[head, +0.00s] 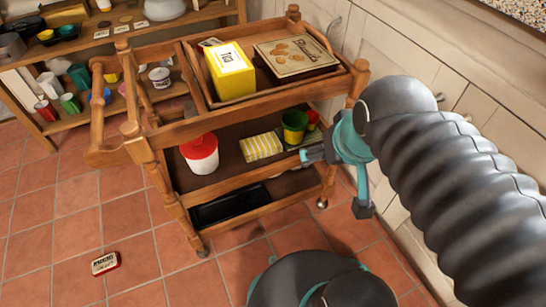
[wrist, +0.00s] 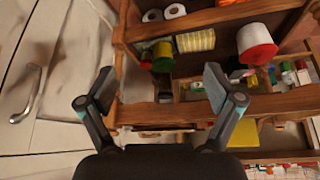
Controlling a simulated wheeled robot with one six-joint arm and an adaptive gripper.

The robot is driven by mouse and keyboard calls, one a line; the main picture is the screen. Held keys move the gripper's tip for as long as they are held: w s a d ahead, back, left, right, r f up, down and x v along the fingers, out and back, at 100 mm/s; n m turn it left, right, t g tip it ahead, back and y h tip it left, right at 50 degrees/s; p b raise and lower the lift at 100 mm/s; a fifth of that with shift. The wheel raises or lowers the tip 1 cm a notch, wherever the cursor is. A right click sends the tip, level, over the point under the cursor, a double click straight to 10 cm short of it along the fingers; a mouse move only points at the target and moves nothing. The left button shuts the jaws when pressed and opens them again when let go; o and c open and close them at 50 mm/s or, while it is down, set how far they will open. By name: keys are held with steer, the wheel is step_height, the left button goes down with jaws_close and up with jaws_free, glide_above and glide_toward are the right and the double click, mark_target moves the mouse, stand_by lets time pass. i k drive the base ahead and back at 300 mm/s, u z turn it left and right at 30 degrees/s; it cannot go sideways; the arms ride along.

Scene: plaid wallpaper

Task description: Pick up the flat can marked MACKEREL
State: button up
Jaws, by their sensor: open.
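A small flat can (head: 105,263) with a pale, dark-printed top and a red edge lies on the tiled floor at the lower left of the head view. Its lettering is too small to read. I do not make it out in the wrist view. My gripper (wrist: 160,83) is open and empty, its two fingers spread in front of the wooden cart. In the head view my arm reaches in from the right and ends beside the cart's right side, well apart from the can.
The wooden cart (head: 165,126) stands between my gripper and the can's side of the floor. It holds a yellow box (head: 231,72), a red-lidded tub (head: 200,153) and a striped cloth (head: 261,147). Cabinets (head: 405,60) line the right. Floor around the can is clear.

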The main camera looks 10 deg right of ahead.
mark_target(111, 262)
steer(key=u, duration=0.05)
steer(key=k, duration=0.5)
steer(key=u, duration=0.45)
steer(key=i, duration=0.45)
steer(key=u, duration=3.15)
steer(key=i, duration=1.9)
steer(key=z, duration=1.9)
